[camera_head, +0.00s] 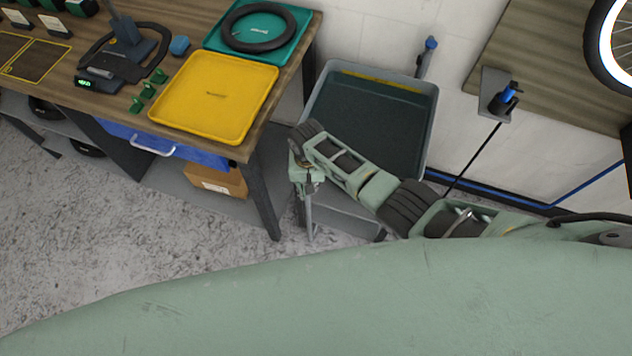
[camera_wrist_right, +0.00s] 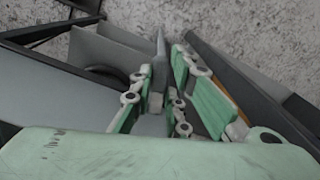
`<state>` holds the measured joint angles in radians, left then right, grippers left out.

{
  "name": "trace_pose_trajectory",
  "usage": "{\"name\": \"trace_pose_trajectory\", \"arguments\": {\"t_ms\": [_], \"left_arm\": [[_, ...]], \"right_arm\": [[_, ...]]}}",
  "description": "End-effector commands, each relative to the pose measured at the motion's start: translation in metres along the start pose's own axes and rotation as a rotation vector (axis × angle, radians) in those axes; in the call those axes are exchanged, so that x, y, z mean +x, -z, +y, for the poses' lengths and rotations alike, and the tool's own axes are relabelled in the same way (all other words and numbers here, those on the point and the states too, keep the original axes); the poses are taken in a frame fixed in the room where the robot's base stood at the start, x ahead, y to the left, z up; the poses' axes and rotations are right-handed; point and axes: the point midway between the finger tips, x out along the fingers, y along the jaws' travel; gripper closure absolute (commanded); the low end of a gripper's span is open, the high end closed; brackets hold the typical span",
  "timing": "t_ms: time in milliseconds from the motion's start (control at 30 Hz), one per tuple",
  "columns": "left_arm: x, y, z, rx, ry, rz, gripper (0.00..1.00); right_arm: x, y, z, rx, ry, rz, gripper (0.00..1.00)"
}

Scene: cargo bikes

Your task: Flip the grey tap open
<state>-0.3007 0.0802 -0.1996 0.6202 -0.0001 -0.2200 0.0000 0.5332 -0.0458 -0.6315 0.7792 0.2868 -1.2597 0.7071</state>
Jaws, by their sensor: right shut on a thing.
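My right gripper (camera_head: 303,180) is at the front left corner of a grey tub (camera_head: 434,115) with a dark inside. In the right wrist view my right gripper (camera_wrist_right: 162,92) has its green fingers on either side of a narrow grey part (camera_wrist_right: 160,55), and it is shut on it. This part appears to be the grey tap's lever, but the fingers hide most of it. The tap's body and spout cannot be made out. My left gripper is not in view.
A wooden workbench (camera_head: 185,50) at the left carries a yellow tray (camera_head: 215,95) and a teal tray (camera_head: 300,45). A blue-topped grey fitting (camera_head: 428,55) stands at the tub's back right. A cardboard box (camera_head: 215,180) sits under the bench.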

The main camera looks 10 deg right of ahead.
Motion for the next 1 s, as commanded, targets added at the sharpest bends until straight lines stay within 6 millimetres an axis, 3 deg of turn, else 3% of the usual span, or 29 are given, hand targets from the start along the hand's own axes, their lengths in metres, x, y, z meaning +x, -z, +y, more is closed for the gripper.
{"name": "trace_pose_trajectory", "arguments": {"t_ms": [400, 1000], "left_arm": [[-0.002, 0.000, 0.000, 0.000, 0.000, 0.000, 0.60], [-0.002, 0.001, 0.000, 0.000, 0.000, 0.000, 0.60]], "right_arm": [[-0.001, 0.003, -0.014, 0.259, 0.002, 0.002, 1.00], [-0.001, 0.005, -0.017, 0.329, 0.002, 0.004, 1.00]]}}
